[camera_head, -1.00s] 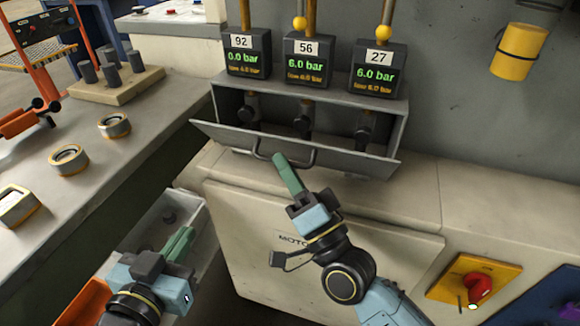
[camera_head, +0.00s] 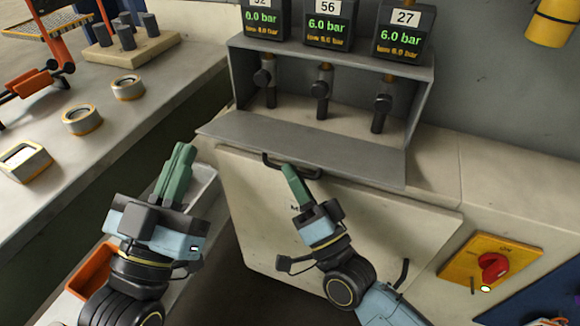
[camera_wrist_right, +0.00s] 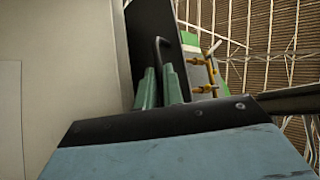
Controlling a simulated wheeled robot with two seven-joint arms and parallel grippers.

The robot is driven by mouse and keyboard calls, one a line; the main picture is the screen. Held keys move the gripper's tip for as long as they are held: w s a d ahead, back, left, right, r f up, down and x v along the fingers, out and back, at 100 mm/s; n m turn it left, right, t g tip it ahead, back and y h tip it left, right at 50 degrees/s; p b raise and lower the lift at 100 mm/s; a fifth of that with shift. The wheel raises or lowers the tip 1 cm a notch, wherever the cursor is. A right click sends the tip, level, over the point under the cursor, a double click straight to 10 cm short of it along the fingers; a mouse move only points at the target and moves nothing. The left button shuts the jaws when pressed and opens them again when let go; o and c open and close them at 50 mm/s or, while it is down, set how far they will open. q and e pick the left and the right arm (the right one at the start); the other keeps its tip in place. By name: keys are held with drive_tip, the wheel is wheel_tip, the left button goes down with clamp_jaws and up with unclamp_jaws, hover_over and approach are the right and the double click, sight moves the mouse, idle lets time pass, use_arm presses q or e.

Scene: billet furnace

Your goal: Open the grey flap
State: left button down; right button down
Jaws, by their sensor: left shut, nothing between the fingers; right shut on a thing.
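The grey flap (camera_head: 310,152) is hinged at the bottom of a grey box (camera_head: 236,82). It is tilted far down and outward in the head view, nearly flat, so the box stands open. Its dark handle (camera_head: 268,160) is on the front edge. My right gripper (camera_head: 287,170) is at the handle with its green fingers shut on it. The right wrist view shows the handle (camera_wrist_right: 160,48) running down between the fingers (camera_wrist_right: 160,80). My left gripper (camera_head: 183,150) is shut and empty, left of the flap and above a pale bin.
Inside the box are black valve levers (camera_head: 322,90). Pressure gauges (camera_head: 328,25) stand on top. A red switch (camera_head: 494,267) on a yellow plate is at right. A bench (camera_head: 130,120) with ring-shaped parts is at left. An orange bin (camera_head: 92,268) is low at left.

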use_arm(q)
drive_tip(key=shift+s+a+r, duration=0.1)
drive_tip(key=shift+s+a, duration=0.05)
drive_tip(key=shift+a, duration=0.15)
use_arm(e)
drive_tip(key=shift+w+d+f, duration=0.35)
drive_tip(key=shift+w+f, duration=0.05)
drive_tip(key=shift+f, duration=0.05)
use_arm(q)
drive_tip(key=shift+y, duration=0.4)
use_arm(e)
drive_tip(key=shift+w, duration=0.1)
drive_tip(key=c, duration=1.5)
unclamp_jaws()
drive_tip(key=shift+a+f, duration=0.1)
drive_tip(key=shift+f, duration=0.05)
use_arm(q)
drive_tip(key=shift+w, duration=0.2)
